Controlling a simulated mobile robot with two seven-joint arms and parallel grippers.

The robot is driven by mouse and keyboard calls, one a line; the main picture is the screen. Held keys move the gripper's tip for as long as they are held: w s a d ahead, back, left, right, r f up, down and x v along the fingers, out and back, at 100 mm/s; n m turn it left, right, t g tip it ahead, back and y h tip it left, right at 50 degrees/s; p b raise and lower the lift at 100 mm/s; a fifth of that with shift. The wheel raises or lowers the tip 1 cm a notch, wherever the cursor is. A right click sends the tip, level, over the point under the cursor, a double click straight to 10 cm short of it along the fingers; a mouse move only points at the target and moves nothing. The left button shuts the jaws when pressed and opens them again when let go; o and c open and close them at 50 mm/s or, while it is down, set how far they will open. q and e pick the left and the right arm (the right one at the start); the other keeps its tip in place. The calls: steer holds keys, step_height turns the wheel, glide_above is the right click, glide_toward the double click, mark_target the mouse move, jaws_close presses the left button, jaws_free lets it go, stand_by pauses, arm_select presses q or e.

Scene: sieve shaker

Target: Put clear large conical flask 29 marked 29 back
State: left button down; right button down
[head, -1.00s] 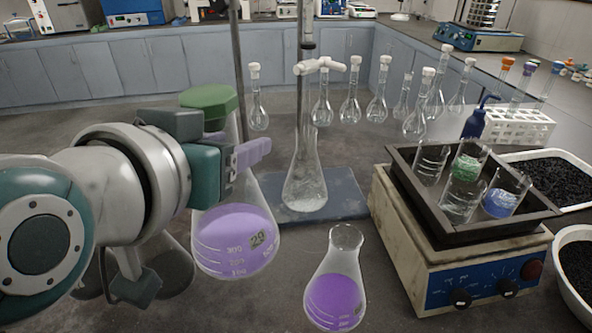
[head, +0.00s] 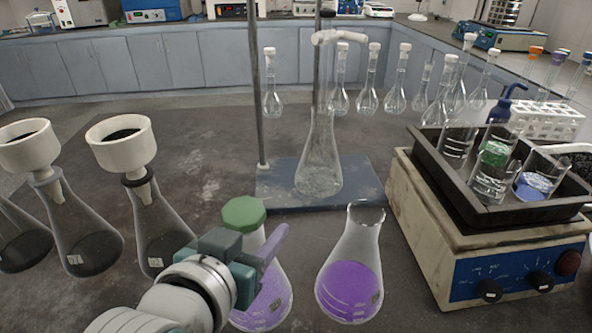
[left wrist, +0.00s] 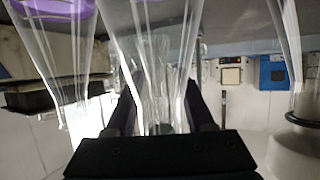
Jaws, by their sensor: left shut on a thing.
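The clear large conical flask 29 (head: 264,306) has purple liquid and a green stopper (head: 243,215). My left gripper (head: 252,250) is shut on its neck, below the stopper. The flask is upright; my gripper hides part of it, and its number is not readable now. I cannot tell whether its base touches the bench. In the left wrist view, glass of the held flask (left wrist: 152,60) shows between the fingers. My right gripper is not in view.
An open conical flask (head: 349,280) with purple liquid stands close to its right. Funnel-topped flasks (head: 85,240) stand on the left. A stand base (head: 272,188) carrying another conical flask is behind. A hotplate (head: 440,250) with a tray of beakers stands right.

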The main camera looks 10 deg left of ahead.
arm_select(q)
steer(key=shift+w, duration=0.1)
steer(key=shift+f, duration=0.1)
steer(key=shift+c, duration=1.3)
jaws_free()
